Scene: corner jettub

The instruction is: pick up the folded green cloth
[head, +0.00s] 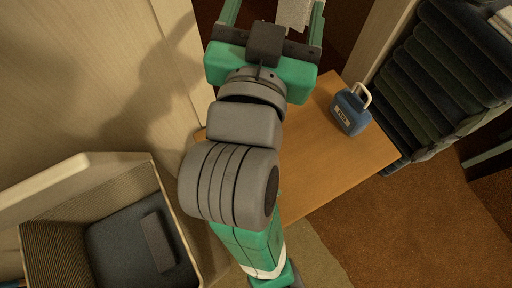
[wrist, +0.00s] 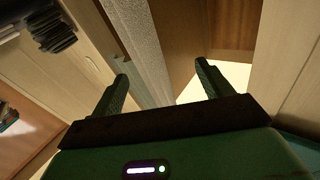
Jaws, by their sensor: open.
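I cannot pick out a folded green cloth with certainty. A stack of dark folded cloths (head: 450,75), some bluish and some greenish, stands at the upper right of the head view. My gripper (head: 273,10) is at the top of the head view, left of that stack, with its fingertips near or past the picture's edge. In the wrist view my gripper (wrist: 161,72) shows two green fingers spread apart. A pale grey textured strip (wrist: 150,45) shows between and beyond them; I cannot tell its distance. I see nothing held.
A wooden table (head: 325,165) lies under my arm, with a blue padlock-shaped object (head: 350,111) on it. An open striped-lined box (head: 55,235) at lower left holds a dark cushion-like item (head: 120,245). A pale wooden panel (head: 80,70) stands left. Brown carpet (head: 430,220) lies open at lower right.

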